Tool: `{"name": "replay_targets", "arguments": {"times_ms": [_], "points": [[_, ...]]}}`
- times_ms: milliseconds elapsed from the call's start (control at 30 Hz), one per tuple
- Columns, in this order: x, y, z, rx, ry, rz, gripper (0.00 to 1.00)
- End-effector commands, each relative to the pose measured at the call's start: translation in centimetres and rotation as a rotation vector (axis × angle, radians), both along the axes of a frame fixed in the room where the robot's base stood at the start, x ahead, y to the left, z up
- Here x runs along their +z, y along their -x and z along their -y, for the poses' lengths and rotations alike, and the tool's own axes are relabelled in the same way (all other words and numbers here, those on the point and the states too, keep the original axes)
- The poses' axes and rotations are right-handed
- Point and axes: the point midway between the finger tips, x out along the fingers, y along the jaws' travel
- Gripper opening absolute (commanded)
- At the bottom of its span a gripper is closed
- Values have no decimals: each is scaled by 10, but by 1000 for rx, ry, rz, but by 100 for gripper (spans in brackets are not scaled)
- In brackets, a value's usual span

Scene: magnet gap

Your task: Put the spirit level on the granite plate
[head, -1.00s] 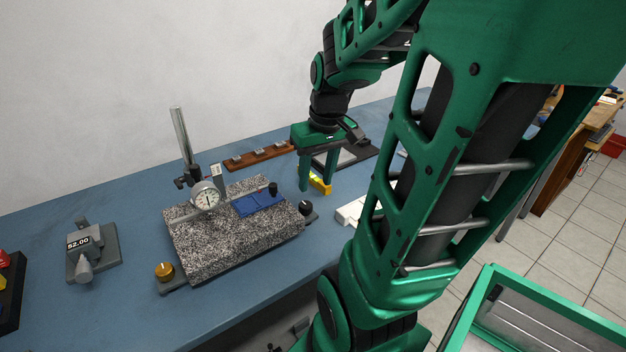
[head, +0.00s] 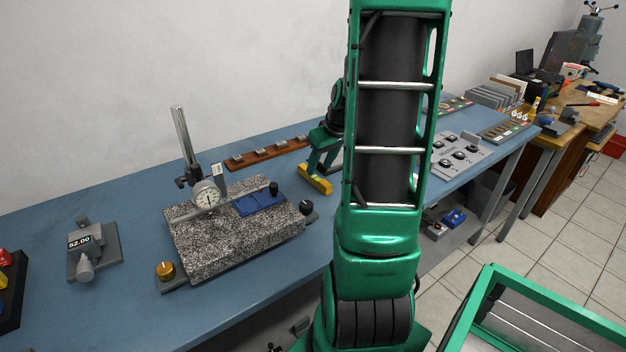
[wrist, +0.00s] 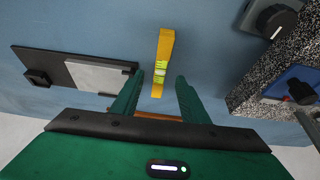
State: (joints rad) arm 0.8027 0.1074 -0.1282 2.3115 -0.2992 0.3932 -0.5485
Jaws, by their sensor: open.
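The yellow spirit level (head: 315,180) lies on the blue bench, to the right of the granite plate. In the wrist view the level (wrist: 165,48) shows its green vial, and its near end reaches between my fingertips. My gripper (wrist: 159,82) is open with a finger on each side of the level and a gap to both. In the head view my gripper (head: 318,162) is just above the level, partly hidden by my arm. The speckled granite plate (head: 215,245) stands on the bench at the middle left, and its edge shows in the wrist view.
A dial gauge (head: 208,196) on a post and a blue block (head: 258,201) are on the plate. Black and brass knobs (head: 165,270) sit at its corners. A wooden rack (head: 268,151) lies behind. A dark tray with a light pad (wrist: 95,76) is left of the level.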

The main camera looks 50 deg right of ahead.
Motion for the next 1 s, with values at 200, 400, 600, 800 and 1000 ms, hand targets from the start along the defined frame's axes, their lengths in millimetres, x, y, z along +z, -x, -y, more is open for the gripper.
{"name": "replay_targets", "arguments": {"times_ms": [200,400,600,800,1000], "points": [[-22,-10,1,0,-4,-2,41],[-42,-19,3,-1,-2,-2,41],[-47,-21,4,-1,-1,-1,41],[-47,-21,4,-1,0,0,26],[-47,-21,4,-1,0,0,0]]}}
